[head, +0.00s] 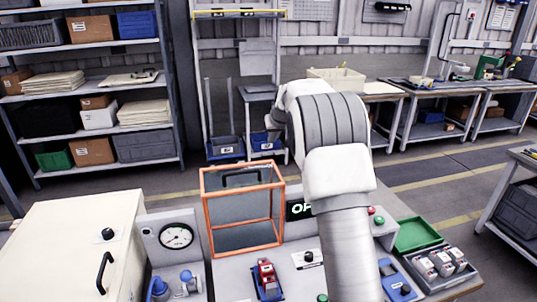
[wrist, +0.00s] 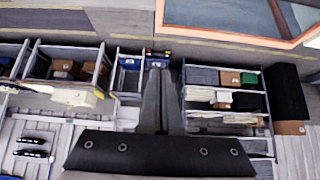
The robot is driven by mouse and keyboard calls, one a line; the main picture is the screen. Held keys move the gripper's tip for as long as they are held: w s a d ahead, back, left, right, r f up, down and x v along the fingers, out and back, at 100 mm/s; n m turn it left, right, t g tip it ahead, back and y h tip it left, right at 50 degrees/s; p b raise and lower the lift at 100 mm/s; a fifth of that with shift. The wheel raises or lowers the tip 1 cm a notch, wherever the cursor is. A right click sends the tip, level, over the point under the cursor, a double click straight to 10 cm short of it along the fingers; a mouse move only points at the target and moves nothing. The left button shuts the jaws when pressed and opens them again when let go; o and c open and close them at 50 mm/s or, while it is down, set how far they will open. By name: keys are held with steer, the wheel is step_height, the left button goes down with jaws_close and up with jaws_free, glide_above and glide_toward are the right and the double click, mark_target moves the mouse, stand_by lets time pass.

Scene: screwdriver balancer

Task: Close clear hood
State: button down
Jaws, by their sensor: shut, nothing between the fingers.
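The clear hood (head: 243,212) is a see-through box with an orange frame on the bench, left of my arm in the head view. A dark handle (head: 241,178) shows near its top. A display beside it is partly hidden by my arm and shows the letters "OP". I cannot tell the hood's hinge angle from this view. Part of an orange frame (wrist: 222,38) also shows at the upper right of the wrist view. My gripper (wrist: 158,70) is shut and empty, apart from that frame in the picture. In the head view my arm hides the fingers.
A cream cabinet (head: 75,245) and a pressure gauge (head: 176,236) stand left of the hood. A red device (head: 267,278) is in front. A green tray (head: 417,234) lies right of my arm. Shelves (head: 92,80) stand behind, across open floor.

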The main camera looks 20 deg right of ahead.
steer(key=shift+x, duration=1)
steer(key=shift+w+d+f+p, duration=0.1)
steer(key=shift+w+f+p, duration=0.4)
steer(key=shift+f, duration=0.65)
steer(key=shift+w+f+p, duration=0.25)
steer(key=shift+f+p, duration=0.5)
steer(key=shift+f, duration=0.4)
steer(key=shift+w+d+f+p, duration=0.1)
steer(key=shift+w+f+p, duration=0.4)
steer(key=shift+f, duration=0.7)
steer(key=shift+s, duration=0.2)
steer(key=shift+s+b, duration=0.1)
steer(key=shift+b, duration=0.2)
